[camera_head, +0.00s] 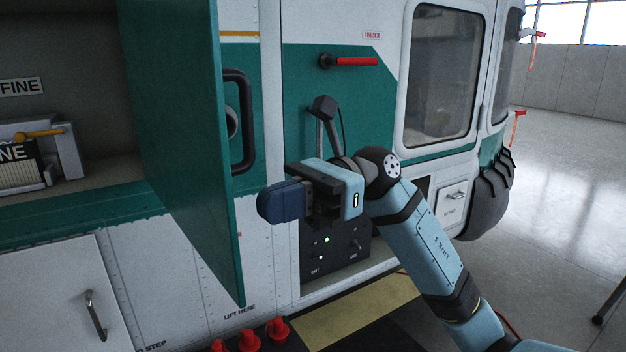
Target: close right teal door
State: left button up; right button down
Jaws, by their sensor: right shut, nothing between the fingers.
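The right teal door (180,130) stands open on the left, swung out from the helicopter's side, with an open compartment to its left. A black handle (250,120) shows just right of the door's free edge; I cannot tell whether it is fixed to the door's outer face. My right gripper (280,203) is shut and empty, with dark blue fingers pointing left. It is to the right of the door's edge, below and right of the handle, and appears apart from both. My left gripper is not in view.
A red-handled lever (350,61) sticks out of the teal side panel. A dark control box (335,255) is below my right gripper. Red cones (277,330) stand at the bottom. The open compartment holds a device with a yellow lever (40,134). Floor at right is mostly clear.

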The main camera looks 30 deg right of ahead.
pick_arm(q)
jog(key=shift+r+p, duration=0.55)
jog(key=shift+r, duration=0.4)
pick_arm(e)
jog(key=a, duration=0.4)
jog(key=shift+s+a, duration=0.2)
jog(key=shift+s, duration=0.15)
jog(key=shift+a, duration=0.1)
